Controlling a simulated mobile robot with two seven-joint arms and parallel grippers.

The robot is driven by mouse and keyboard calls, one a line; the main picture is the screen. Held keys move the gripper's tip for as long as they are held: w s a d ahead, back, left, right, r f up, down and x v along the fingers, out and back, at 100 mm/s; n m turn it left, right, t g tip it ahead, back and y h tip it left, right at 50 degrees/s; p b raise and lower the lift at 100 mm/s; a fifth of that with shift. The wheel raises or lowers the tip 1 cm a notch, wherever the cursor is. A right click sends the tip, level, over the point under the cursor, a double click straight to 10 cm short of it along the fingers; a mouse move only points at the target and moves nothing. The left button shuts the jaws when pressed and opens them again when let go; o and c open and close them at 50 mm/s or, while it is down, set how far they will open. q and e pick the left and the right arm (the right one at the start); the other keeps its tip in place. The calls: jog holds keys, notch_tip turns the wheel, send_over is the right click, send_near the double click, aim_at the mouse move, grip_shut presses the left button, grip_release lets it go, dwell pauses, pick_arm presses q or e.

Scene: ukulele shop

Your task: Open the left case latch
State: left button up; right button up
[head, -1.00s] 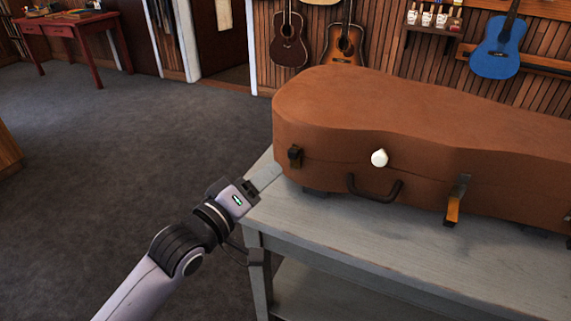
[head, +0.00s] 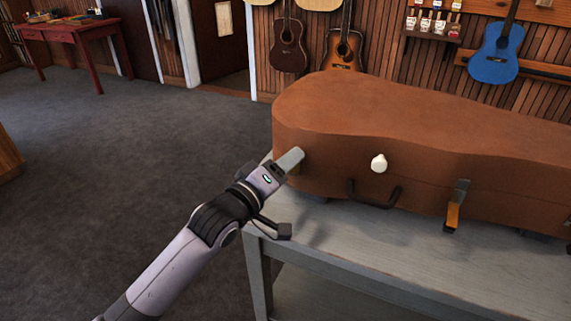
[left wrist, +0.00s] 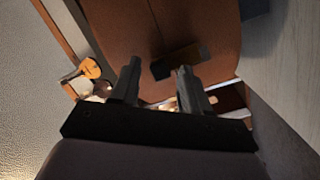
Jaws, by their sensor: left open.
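The brown guitar case (head: 400,130) lies closed on a grey table. Its left latch is mostly hidden behind my left gripper (head: 290,160) in the head view. In the left wrist view the latch is a dark bar (left wrist: 181,62) on the brown case side. My left gripper also shows there (left wrist: 157,72), its two dark fingers apart with nothing held between them. The latch lies just beyond the fingertips, nearer the right finger; I cannot tell if they touch. The right latch (head: 456,208) hangs down with a brass-coloured plate. My right gripper is not in view.
A dark handle (head: 374,193) and a white round knob (head: 378,163) are on the case front. The grey table (head: 330,240) has bare room in front of the case. Guitars hang on the far wall, including a blue one (head: 495,55). A red desk (head: 70,30) stands far left.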

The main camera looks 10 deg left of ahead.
pick_arm(q)
grip_shut()
jog(key=shift+f, duration=0.1)
jog(key=shift+s+a+f+m+t+h+b, duration=0.1)
jog(key=shift+s+f+m+t+h+b, duration=0.55)
jog(key=shift+b, duration=1.75)
jog(key=shift+a+f+m+t+h+b, duration=0.25)
jog(key=shift+t+h+b, duration=0.75)
jog(key=shift+b, duration=1.35)
jog(key=shift+s+f+m+t+h+b, duration=0.35)
jog(key=shift+t+b, duration=0.7)
jog(key=shift+b, duration=1.35)
jog(key=shift+f, duration=0.15)
grip_release()
